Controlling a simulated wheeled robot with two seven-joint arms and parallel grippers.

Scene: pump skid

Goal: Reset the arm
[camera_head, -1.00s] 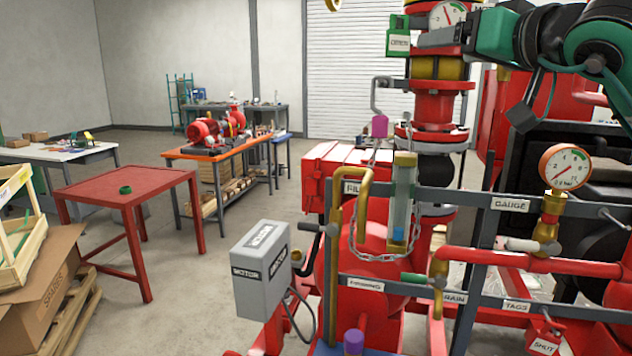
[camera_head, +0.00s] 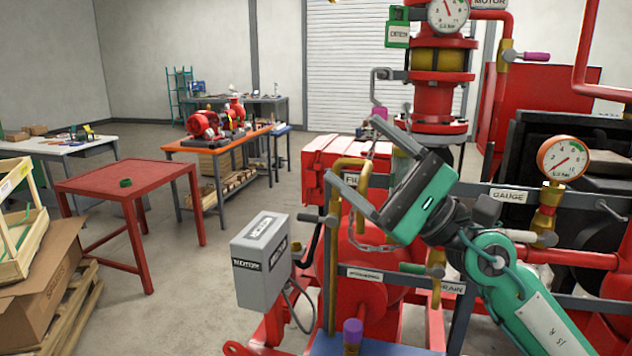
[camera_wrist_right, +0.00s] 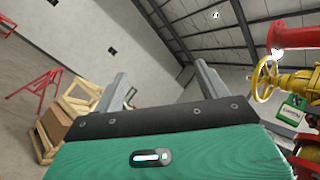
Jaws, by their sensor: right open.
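My right gripper (camera_head: 352,163) is in front of the pump skid in the head view, with its green arm coming up from the lower right. Its two grey fingers point up and left, spread apart with nothing between them. In the right wrist view the open fingers (camera_wrist_right: 160,88) point toward the wall and ceiling, with empty air between them. The gripper covers the sight glass and part of the yellow pipe on the skid. My left gripper is not in view.
The red pump skid carries a gauge (camera_head: 563,159), a grey motor box (camera_head: 262,262) and a green tag (camera_head: 398,33). A red table (camera_head: 120,175) and an orange-topped bench (camera_head: 215,143) stand left. A wooden crate (camera_head: 25,225) is at far left. Floor between is clear.

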